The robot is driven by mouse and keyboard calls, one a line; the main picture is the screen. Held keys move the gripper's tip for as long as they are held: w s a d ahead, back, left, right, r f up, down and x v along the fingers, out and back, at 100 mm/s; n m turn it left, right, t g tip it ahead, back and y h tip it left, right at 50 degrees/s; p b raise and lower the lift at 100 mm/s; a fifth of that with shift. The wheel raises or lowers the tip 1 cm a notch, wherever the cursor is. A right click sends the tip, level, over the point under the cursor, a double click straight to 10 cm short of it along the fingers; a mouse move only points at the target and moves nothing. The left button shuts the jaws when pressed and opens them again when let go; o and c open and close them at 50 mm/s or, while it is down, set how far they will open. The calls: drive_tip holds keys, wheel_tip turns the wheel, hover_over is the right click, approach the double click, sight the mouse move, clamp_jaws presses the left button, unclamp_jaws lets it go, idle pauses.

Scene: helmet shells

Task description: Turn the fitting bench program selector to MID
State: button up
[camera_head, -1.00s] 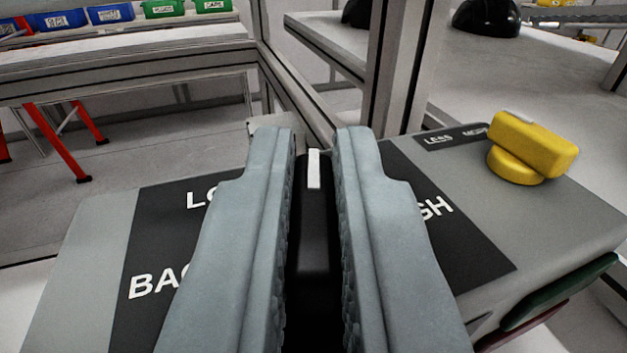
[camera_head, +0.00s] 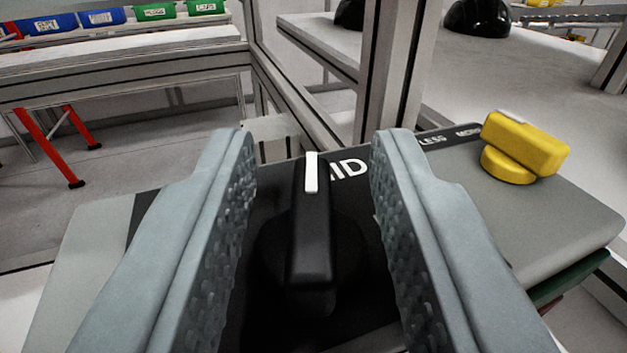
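The black program selector knob (camera_head: 312,235) stands on a dark label panel on the grey control box. Its white pointer mark (camera_head: 311,172) is at the far end, pointing away from me, just left of the label MID (camera_head: 350,169), whose first letter is partly hidden by the knob. My gripper (camera_head: 312,150) is open, with one finger on each side of the knob and a clear gap to both. The fingers hide the other labels on the panel.
A yellow knob (camera_head: 525,147) stands on the box's right part beside a LESS/MORE label (camera_head: 450,136). A metal post (camera_head: 388,80) rises behind the box. A bench with black helmet shells (camera_head: 477,17) is at the back right. Blue and green bins (camera_head: 153,11) line a shelf at the back left.

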drive_tip(key=s, duration=0.7)
drive_tip(key=shift+s+d, duration=0.15)
drive_tip(key=shift+s, duration=0.1)
idle(0.3)
